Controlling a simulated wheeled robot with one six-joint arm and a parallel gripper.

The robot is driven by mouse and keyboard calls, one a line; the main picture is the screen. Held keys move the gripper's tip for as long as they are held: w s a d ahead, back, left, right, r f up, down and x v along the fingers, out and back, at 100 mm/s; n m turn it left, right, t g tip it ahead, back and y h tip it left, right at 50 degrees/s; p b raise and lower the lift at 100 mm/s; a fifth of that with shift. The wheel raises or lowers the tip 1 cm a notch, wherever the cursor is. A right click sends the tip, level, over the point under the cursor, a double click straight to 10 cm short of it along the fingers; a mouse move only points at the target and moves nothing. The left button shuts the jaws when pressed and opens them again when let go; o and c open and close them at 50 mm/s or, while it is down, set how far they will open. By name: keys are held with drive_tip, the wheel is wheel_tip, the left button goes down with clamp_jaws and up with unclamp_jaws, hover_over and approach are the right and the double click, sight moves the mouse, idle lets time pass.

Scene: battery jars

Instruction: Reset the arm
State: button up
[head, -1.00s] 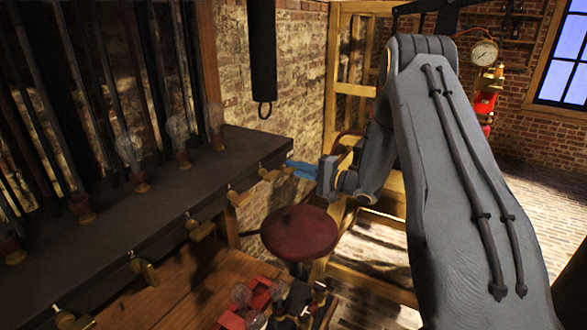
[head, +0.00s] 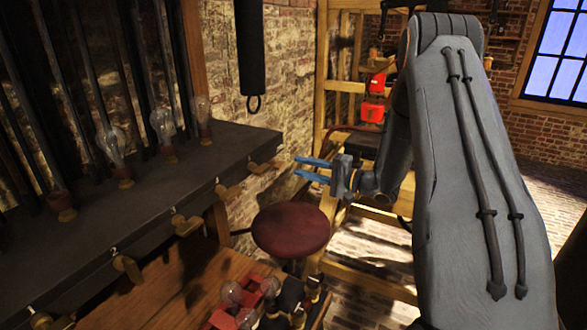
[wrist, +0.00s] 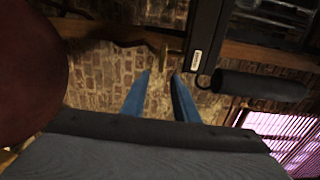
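My gripper (head: 313,170) is near the middle of the head view, with two blue fingers pointing left toward the end of the dark shelf. The fingers stand apart with nothing between them. In the wrist view my gripper (wrist: 160,75) also shows two spread blue fingers, with a brass hook and brick wall beyond. My grey arm fills the right of the head view, bent at the elbow near the top.
A dark shelf (head: 150,190) with glass bulbs (head: 162,125) and brass hooks runs along the left. A red round stool (head: 290,231) stands below my gripper. A wooden bench (head: 165,300) holds a red rack (head: 222,318) with bulbs. A black cylinder (head: 249,50) hangs above.

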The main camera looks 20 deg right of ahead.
drive_tip(key=shift+s+d, duration=0.25)
idle(0.3)
drive_tip(key=s+a+f+n+g+h, duration=0.1)
drive_tip(key=s+a+n+g+h, duration=0.2)
drive_tip(key=s, duration=0.7)
drive_tip(key=s+a+f+n+g+h+b, duration=0.1)
drive_tip(key=s+a+n+g+h, duration=0.2)
drive_tip(key=s, duration=0.8)
drive_tip(key=s+a+f+n+g+h, duration=0.2)
drive_tip(key=s+g+h, duration=0.3)
drive_tip(key=s, duration=0.6)
drive_tip(key=shift+a+n+h+b, duration=0.45)
drive_tip(key=shift+n+h, duration=0.15)
drive_tip(key=shift+h, duration=0.3)
